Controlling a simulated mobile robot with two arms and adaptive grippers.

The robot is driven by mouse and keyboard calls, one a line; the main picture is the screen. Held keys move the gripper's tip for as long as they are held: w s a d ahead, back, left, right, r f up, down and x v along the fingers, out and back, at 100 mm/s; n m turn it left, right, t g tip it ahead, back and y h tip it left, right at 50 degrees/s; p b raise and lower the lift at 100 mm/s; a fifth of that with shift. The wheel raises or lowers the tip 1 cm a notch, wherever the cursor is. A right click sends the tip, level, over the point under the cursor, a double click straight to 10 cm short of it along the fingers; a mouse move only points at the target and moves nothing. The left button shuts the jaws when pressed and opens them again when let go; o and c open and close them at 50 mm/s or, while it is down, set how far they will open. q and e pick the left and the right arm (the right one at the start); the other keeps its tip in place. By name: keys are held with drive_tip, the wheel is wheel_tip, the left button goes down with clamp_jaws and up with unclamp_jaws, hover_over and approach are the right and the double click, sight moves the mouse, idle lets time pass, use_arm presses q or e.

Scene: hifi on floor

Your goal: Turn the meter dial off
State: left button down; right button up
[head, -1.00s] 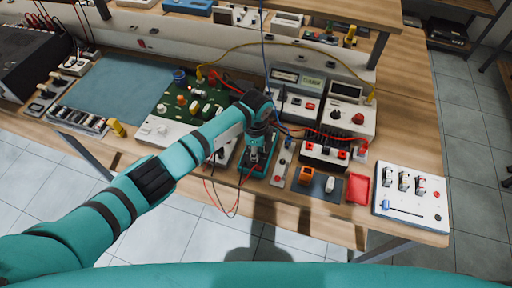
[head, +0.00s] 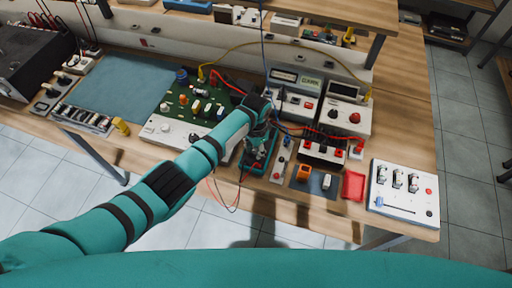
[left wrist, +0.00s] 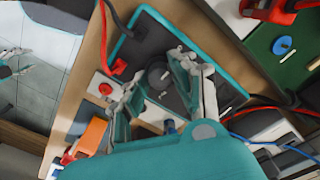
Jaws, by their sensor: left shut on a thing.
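The meter (head: 251,169) is a dark unit with a teal rim on the bench, near the front edge. In the left wrist view its dark face (left wrist: 150,42) fills the upper middle, with red and black leads plugged in at one end. The round dark dial (left wrist: 157,74) sits on that face between the two fingers. My left gripper (left wrist: 163,92) is shut on the dial, with a finger on each side. In the head view the left gripper (head: 257,148) hides most of the meter.
A green circuit board (head: 185,100) lies left of the meter. A narrow white switch strip (head: 282,160) stands close at its right. Beyond are black terminal blocks (head: 322,152), a red tray (head: 354,185) and a white slider panel (head: 405,190). Loose leads hang around the gripper.

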sight(256, 151)
use_arm(q)
drive_tip(key=shift+n, duration=0.4)
drive_tip(key=c, duration=1.1)
unclamp_jaws()
drive_tip(key=shift+r, duration=0.1)
wheel_tip(256, 151, up, 12)
drive_tip(key=shift+f, duration=0.1)
